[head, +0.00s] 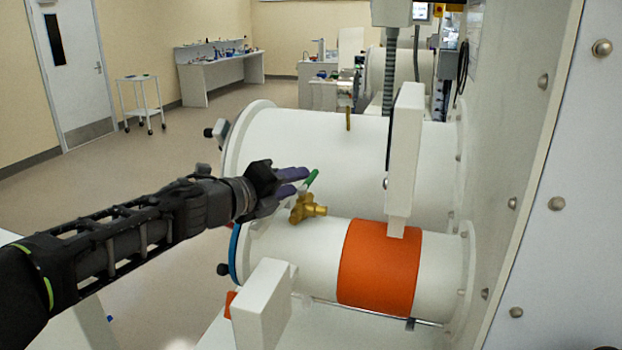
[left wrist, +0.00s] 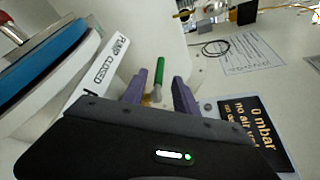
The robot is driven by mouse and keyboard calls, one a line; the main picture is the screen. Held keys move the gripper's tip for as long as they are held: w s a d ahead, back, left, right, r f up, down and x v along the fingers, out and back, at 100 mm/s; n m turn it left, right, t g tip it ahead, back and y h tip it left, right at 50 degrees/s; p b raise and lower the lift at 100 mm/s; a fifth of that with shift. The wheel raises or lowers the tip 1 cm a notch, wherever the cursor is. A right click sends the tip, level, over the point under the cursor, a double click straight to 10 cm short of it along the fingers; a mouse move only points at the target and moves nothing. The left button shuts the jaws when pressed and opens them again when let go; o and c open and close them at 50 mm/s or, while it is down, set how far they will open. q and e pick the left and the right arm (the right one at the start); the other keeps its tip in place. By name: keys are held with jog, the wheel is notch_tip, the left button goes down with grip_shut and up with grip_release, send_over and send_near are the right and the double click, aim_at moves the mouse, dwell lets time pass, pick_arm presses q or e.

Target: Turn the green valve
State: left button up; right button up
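The green valve has a slim green handle (head: 311,179) on a brass body (head: 307,208), on top of the smaller white cylinder. My left gripper (head: 298,181) is at the handle, with its two purple fingers apart. In the left wrist view the green handle (left wrist: 160,72) stands between the fingertips of the left gripper (left wrist: 160,79), with a gap showing on each side. Part of the brass (left wrist: 156,95) shows low between the fingers. I cannot tell how deep the handle sits between them. My right gripper is not in view.
The smaller white cylinder has an orange band (head: 380,267). A larger white cylinder (head: 340,150) lies behind it. White upright panels (head: 404,150) and (head: 262,303) stand near. A "PUMP CLOSED" label (left wrist: 106,62) and a black "0 mbar" sign (left wrist: 255,125) are beside the valve.

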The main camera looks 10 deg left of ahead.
aim_at(311, 178)
pick_arm(q)
jog(key=x, duration=0.6)
jog(key=shift+w+f, duration=0.1)
jog(key=shift+w, duration=0.1)
grip_shut()
dwell(1.2)
